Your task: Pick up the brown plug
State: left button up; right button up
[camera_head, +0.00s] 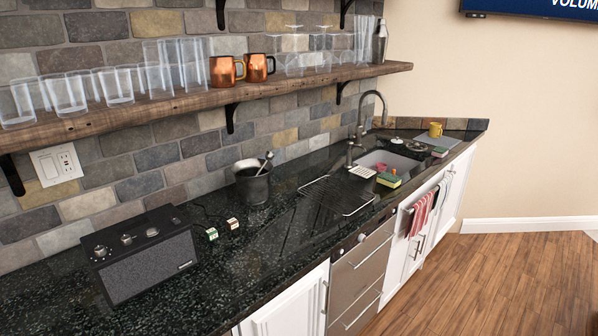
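Two small plug-like blocks sit on the black speckled counter (285,222), just right of the black radio. The right one is a pale block with a brownish face (233,224) and looks like the brown plug. The left one is a greenish block (212,234). Dark cords seem to run behind them near the wall, but they are too small to trace. Neither of my grippers shows in the head view.
A black radio (148,264) stands left of the plugs, and a dark metal bucket (252,187) stands behind them to the right. A wall outlet (57,163) and a wooden shelf (190,99) with glasses and copper mugs are above. A wire rack (337,194) and sink (392,162) lie right. Counter in front is clear.

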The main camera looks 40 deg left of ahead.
aim_at(232, 224)
jog(key=i+l+u, duration=0.1)
jog(key=u, duration=0.35)
jog(key=l+u, duration=0.4)
jog(key=i+l+u, duration=0.1)
jog(key=l+u, duration=0.15)
jog(key=u, duration=0.2)
jog(key=l+u, duration=0.25)
jog(key=u, duration=0.2)
jog(key=l+u, duration=0.3)
jog(key=u, duration=0.15)
